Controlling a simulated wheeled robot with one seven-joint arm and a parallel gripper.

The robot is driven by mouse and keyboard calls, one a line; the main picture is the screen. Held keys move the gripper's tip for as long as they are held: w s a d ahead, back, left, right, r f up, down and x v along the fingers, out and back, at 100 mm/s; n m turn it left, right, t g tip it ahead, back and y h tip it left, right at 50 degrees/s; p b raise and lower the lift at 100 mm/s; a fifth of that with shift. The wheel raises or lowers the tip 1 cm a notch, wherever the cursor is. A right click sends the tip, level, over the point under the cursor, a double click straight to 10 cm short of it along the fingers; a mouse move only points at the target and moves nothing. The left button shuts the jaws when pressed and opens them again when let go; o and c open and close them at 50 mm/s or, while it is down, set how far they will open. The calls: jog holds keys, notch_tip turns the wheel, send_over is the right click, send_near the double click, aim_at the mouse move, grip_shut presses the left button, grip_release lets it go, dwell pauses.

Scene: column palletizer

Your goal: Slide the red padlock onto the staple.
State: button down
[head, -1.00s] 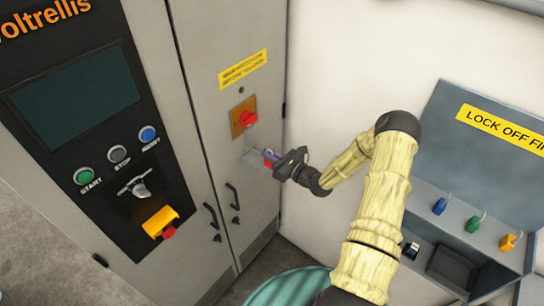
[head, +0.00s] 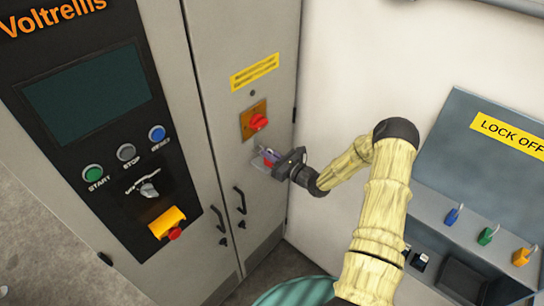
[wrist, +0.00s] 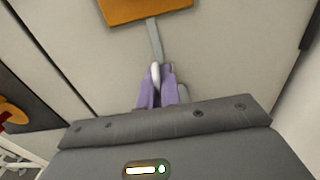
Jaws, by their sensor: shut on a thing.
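The red padlock (head: 269,161) is held at the tip of my gripper, in front of the cabinet door and below the red rotary switch (head: 259,122). Its body is mostly hidden by the fingers. In the wrist view its pale shackle (wrist: 155,73) stands up between the purple fingers of my gripper (wrist: 157,86), which are shut on the lock. A narrow grey strip (wrist: 154,38), likely the staple's mount, hangs from the orange plate (wrist: 150,10) down to the shackle. I cannot tell whether the shackle is around the staple or only in front of it.
Door handles (head: 240,200) are below my gripper. A control panel (head: 90,100) with buttons is at left. A lock-off station (head: 450,140) with blue, green and orange padlocks stands at right. The wall between is bare.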

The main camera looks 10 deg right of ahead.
aim_at(255, 145)
jog(key=shift+b+x, duration=0.55)
jog(key=shift+x, duration=1.35)
jog(key=shift+a+r, duration=0.1)
jog(key=shift+w+a+r, duration=0.2)
jog(key=shift+r, duration=0.2)
jog(key=shift+s+f+b, duration=0.1)
jog(key=shift+f+b, duration=0.2)
jog(key=shift+b, duration=0.05)
